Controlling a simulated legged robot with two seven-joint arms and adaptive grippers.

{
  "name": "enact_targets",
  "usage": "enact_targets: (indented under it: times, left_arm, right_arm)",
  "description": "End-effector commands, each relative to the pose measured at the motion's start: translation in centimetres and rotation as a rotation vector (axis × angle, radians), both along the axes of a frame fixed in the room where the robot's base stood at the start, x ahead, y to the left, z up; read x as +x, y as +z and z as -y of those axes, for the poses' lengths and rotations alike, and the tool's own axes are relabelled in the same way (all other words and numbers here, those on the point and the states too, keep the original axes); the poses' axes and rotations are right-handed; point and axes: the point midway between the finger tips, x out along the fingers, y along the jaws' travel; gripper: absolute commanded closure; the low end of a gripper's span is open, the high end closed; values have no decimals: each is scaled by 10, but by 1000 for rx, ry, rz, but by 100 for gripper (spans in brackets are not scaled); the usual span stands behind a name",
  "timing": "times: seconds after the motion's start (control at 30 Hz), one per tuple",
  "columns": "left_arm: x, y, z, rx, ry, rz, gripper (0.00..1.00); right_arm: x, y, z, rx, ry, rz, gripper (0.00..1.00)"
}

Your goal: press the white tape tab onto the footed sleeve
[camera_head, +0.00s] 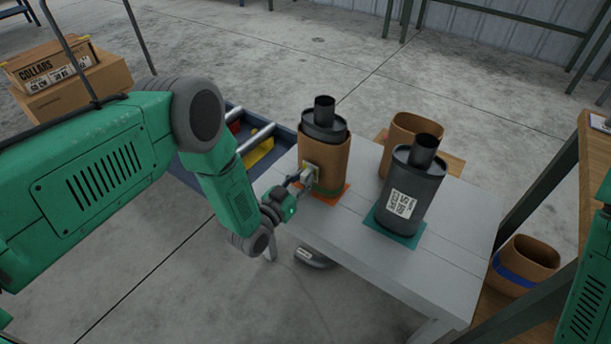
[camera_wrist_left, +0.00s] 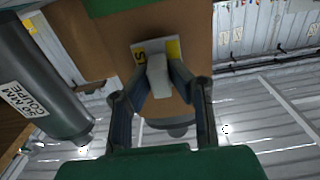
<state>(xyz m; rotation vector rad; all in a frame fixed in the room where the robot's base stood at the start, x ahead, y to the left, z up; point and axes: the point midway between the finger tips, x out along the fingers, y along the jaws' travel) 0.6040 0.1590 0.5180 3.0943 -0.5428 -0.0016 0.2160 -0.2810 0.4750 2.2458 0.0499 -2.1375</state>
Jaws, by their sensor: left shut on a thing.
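The brown sleeve (camera_head: 325,160) stands upright around a dark muffler (camera_head: 324,118) on an orange mat (camera_head: 338,195), with a green band low on it. My left gripper (camera_head: 303,178) is at its near side. In the left wrist view the fingers (camera_wrist_left: 158,88) are shut on the pale white tape tab (camera_wrist_left: 157,72). Behind the tab is a yellow-and-white patch (camera_wrist_left: 173,49) against the brown sleeve wall (camera_wrist_left: 110,52). Whether the tab touches the wall everywhere is hidden by the fingers. My right gripper is out of view.
A dark muffler with a white label (camera_head: 402,204) stands on a teal mat (camera_head: 385,235) to the right. An empty brown sleeve (camera_head: 397,142) is behind it. Another sleeve with a blue band (camera_head: 524,264) sits on the right shelf. The front of the grey table (camera_head: 345,240) is clear.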

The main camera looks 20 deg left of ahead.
Motion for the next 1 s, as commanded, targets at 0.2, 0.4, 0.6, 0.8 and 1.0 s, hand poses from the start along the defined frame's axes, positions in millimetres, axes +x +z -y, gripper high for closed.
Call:
enact_targets:
  times: [0.2, 0.4, 0.6, 0.8, 1.0]
  left_arm:
    - [-1, 0, 0, 0, 0, 1, 96]
    - [1, 0, 0, 0, 0, 1, 96]
    - [5, 0, 2, -1, -1, 2, 96]
    - [9, 0, 3, -1, -1, 3, 96]
    - [9, 0, 3, -1, 0, 2, 96]
  right_arm:
    - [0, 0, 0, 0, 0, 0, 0]
    - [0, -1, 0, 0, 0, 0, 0]
    - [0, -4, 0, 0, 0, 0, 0]
    - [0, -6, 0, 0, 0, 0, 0]
    - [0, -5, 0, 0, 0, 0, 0]
